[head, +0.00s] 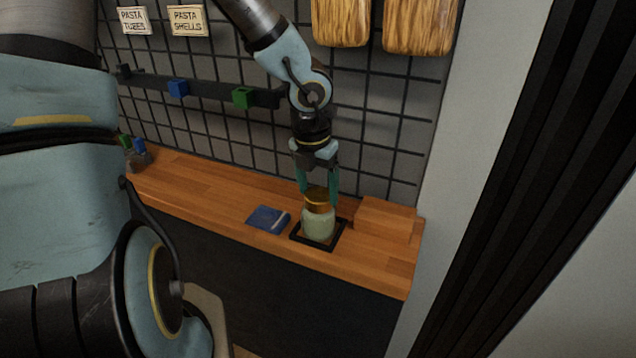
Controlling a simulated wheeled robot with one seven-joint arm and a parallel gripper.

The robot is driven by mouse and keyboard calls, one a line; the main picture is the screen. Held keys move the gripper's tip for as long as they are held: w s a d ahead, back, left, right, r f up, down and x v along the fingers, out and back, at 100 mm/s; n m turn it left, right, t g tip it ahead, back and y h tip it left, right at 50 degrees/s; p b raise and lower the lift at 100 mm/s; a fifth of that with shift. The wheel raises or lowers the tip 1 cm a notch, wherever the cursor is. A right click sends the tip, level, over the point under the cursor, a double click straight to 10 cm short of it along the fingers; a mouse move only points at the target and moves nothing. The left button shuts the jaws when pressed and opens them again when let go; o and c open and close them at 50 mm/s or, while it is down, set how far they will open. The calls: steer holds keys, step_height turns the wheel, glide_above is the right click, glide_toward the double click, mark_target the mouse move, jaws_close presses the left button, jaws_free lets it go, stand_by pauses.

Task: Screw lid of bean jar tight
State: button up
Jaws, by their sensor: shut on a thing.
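The bean jar (318,224) is a pale green jar standing upright inside a square black frame (298,238) on the wooden counter. Its lid (316,197) is gold-brown and sits at the top of the jar. My gripper (318,192) points straight down from above, with one teal finger on each side of the lid. It is shut on the lid. Whether the lid sits level or how far it is turned is too small to tell.
A folded blue cloth (268,218) lies left of the frame. A wooden block (385,220) stands close on the right. A dark rail (210,90) with blue and green clips crosses the grid wall behind. Small items (138,153) stand at the counter's left end.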

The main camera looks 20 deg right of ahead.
steer(key=shift+m, duration=0.9)
steer(key=m+g, duration=0.1)
steer(key=m, duration=0.3)
steer(key=shift+w+m, duration=0.1)
steer(key=shift+m, duration=0.2)
steer(key=o, duration=0.9)
steer(key=shift+c, duration=0.2)
steer(key=shift+a, duration=0.1)
